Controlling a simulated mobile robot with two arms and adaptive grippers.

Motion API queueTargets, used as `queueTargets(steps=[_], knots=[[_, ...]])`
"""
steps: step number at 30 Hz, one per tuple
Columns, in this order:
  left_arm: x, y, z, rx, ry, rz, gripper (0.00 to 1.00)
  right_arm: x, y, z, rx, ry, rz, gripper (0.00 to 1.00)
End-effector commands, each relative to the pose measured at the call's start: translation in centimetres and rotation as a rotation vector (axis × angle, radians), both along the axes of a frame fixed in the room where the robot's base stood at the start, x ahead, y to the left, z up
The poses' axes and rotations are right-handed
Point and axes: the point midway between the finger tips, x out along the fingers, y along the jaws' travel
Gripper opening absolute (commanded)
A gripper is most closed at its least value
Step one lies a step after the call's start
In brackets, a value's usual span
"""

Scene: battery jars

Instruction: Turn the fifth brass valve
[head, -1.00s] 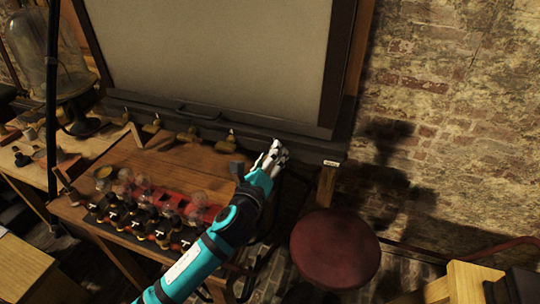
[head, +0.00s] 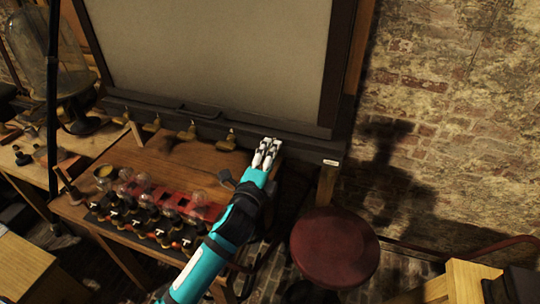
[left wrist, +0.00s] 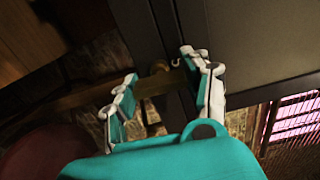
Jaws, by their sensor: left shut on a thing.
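Several brass valves run along the dark lower rail of the large grey board. In the head view four show clear: first (head: 117,117), second (head: 152,124), third (head: 187,132) and fourth (head: 226,143). My left gripper (head: 267,146) is at the rail's right part, right of the fourth, and hides the fifth valve there. In the left wrist view, the small brass fifth valve (left wrist: 158,69) shows between the fingers of my left gripper (left wrist: 161,66), which is shut on it. Its exact contact is hard to see. My right gripper is not in view.
A wooden table (head: 172,165) below the rail holds a red and black rack of glass bulbs (head: 150,207), close beside my left arm. A red round stool (head: 335,248) stands to the right. A glass jar (head: 45,70) is at far left.

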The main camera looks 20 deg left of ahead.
Motion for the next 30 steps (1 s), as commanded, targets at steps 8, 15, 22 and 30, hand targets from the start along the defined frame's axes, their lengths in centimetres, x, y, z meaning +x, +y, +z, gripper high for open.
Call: queueTargets(steps=[8, 15, 22, 30], knots=[[-0.01, 0.02, -0.12, -0.048, 0.005, 0.000, 0.16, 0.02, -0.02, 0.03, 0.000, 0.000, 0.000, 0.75], [-0.01, 0.01, -0.13, -0.052, 0.005, 0.000, 0.16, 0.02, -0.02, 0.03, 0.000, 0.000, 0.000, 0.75], [-0.01, 0.01, -0.13, -0.051, 0.005, 0.000, 0.60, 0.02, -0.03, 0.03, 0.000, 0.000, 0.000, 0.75], [0.00, 0.00, -0.06, -0.050, 0.003, 0.000, 0.73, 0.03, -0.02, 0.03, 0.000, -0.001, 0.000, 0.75]])
